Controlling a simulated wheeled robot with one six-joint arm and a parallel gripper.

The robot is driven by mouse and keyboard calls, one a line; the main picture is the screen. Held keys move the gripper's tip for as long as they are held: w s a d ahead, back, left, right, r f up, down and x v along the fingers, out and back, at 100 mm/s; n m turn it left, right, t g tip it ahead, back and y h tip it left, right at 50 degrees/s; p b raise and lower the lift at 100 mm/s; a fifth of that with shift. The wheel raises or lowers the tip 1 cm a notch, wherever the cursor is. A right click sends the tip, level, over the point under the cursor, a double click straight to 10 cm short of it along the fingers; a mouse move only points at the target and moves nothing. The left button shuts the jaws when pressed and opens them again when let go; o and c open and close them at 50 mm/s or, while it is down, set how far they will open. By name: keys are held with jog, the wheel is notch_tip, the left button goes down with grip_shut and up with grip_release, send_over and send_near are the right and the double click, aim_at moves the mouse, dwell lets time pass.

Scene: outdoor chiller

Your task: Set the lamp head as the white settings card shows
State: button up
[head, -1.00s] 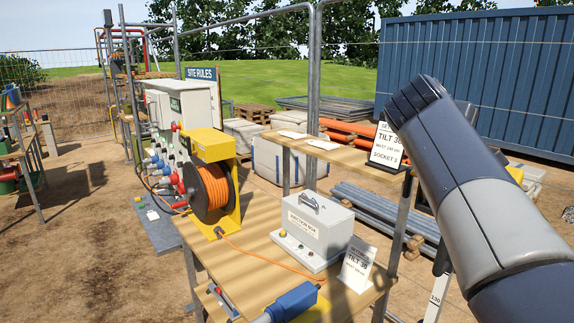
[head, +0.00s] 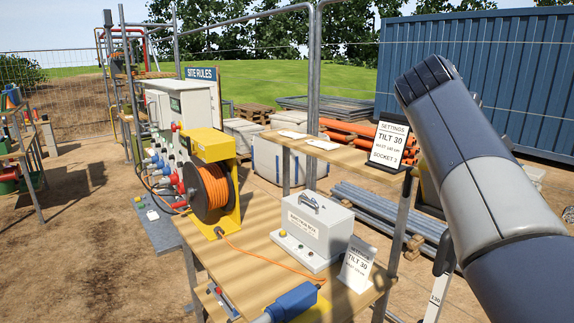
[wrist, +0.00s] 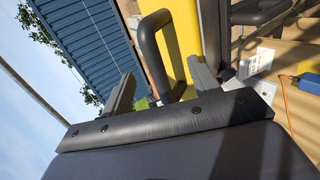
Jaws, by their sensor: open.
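A black bar handle (wrist: 150,45) on a yellow body (wrist: 184,40), which looks like the lamp head, shows in the wrist view. My gripper (wrist: 162,72) is open, with the handle between its fingers in the picture; contact cannot be told. In the head view my arm hides the gripper and most of the lamp. A white settings card (head: 388,145) on the upper shelf reads "TILT 30", a mast height too small to read surely, and a socket line. A second white card (head: 356,266) on the lower table also reads "TILT 30".
A grey junction box (head: 318,232) and an orange cable reel (head: 210,188) stand on the wooden table (head: 262,262). A blue plug (head: 292,300) lies at its front edge. A wooden shelf (head: 340,155) rises behind. A blue container (head: 480,70) stands at the back right.

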jog(key=shift+o, duration=0.3)
jog(key=v, duration=0.7)
dwell(0.3)
jog(key=v, duration=1)
jog(key=shift+s+a+r, duration=0.2)
jog(key=shift+a+r, duration=0.05)
jog(key=shift+a, duration=0.05)
jog(key=shift+d, duration=0.1)
jog(key=x, duration=1.1)
jog(key=shift+f, duration=0.15)
jog(key=shift+w, duration=0.1)
